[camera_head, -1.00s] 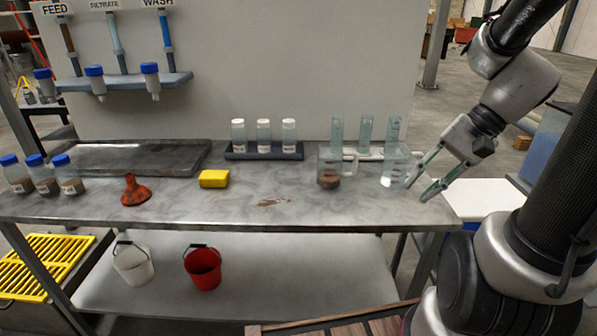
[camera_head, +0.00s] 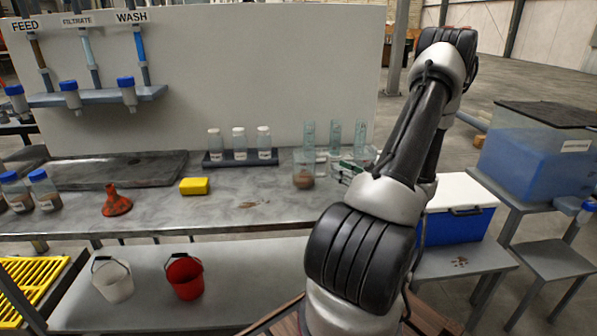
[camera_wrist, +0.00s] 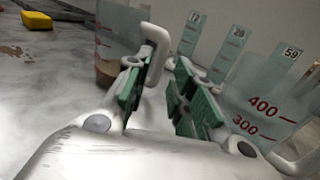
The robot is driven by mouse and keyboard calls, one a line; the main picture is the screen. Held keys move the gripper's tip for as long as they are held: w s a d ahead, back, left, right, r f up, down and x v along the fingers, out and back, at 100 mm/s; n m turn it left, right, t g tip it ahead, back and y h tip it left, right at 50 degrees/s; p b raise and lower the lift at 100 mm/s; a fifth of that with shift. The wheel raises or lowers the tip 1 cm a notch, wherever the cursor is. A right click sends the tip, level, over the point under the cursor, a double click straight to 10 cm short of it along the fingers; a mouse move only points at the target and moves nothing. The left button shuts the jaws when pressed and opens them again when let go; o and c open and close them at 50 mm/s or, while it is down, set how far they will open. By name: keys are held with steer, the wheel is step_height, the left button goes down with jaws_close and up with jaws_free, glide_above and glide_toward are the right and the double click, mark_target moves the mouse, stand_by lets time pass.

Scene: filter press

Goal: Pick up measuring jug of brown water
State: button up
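The measuring jug of brown water (camera_head: 304,178) stands upright on the metal bench; it is clear, with brown liquid low in it. In the wrist view the jug (camera_wrist: 118,42) is at upper left, its pale handle (camera_wrist: 157,45) towards my gripper. My gripper (camera_wrist: 162,72) is open, its green-padded fingers spread and pointing at the handle, which appears in line with the gap. I cannot tell whether the fingers touch it. In the head view my gripper (camera_head: 347,171) is just right of the jug, partly hidden by my arm.
A second clear jug (camera_wrist: 262,112) marked 300 and 400 stands close to the right finger. Numbered cylinders (camera_head: 335,138) stand behind. A yellow sponge (camera_head: 194,186), an orange funnel (camera_head: 116,203) and a rack of white-capped bottles (camera_head: 239,158) are to the left.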

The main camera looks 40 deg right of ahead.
mark_target(327, 171)
steer(key=w, duration=0.6)
steer(key=shift+w+a+f, duration=0.1)
steer(key=shift+w+f, duration=0.15)
steer(key=shift+w, duration=0.05)
jaws_close()
